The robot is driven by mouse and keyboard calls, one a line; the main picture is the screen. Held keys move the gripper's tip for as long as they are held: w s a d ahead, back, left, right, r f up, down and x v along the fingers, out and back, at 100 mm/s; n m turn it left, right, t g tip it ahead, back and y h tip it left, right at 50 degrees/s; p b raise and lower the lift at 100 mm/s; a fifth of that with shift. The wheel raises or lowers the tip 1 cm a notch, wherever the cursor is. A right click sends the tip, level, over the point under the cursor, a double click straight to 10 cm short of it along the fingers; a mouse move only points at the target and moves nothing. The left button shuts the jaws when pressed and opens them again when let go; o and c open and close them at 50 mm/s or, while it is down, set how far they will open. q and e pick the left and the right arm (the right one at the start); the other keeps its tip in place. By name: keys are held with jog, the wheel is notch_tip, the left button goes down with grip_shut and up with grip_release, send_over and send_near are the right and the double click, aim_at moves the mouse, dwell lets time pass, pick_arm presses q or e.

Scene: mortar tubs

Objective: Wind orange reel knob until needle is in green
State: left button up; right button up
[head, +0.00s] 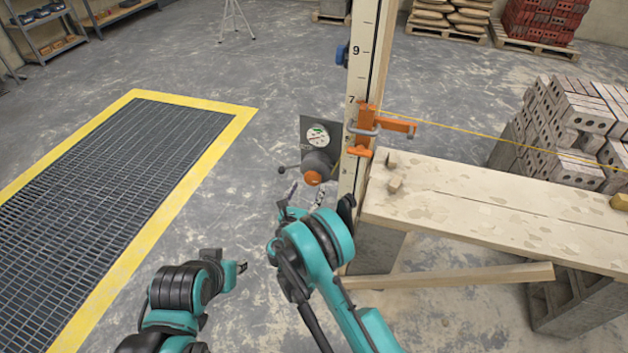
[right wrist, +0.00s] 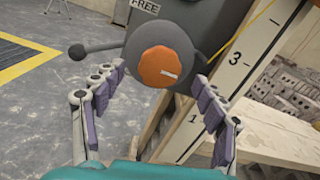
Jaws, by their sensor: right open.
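The orange reel knob (head: 313,178) sits on the front of a grey reel (head: 317,160) beside the numbered wooden post. In the right wrist view the orange knob (right wrist: 165,67) carries a white mark, and the grey reel (right wrist: 190,35) has a lever with a round ball. The dial (head: 318,135) is above the reel; its needle is too small to read. My right gripper (head: 315,197) is open just in front of the knob. Its padded fingers (right wrist: 155,95) are spread to either side of the knob, apart from it. My left gripper (head: 241,267) is low at the left, its opening unclear.
The numbered post (head: 358,70) stands right of the reel, with an orange clamp (head: 385,125) and a yellow line. A plank bench (head: 490,210) extends right. A floor grate (head: 110,170) lies left. A FREE label (right wrist: 145,6) shows above the knob.

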aim_at(311, 180)
jog(key=b+x, duration=0.1)
jog(key=x, duration=0.4)
jog(key=shift+d, duration=0.1)
jog(key=shift+c, duration=0.4)
jog(key=c, duration=1.1)
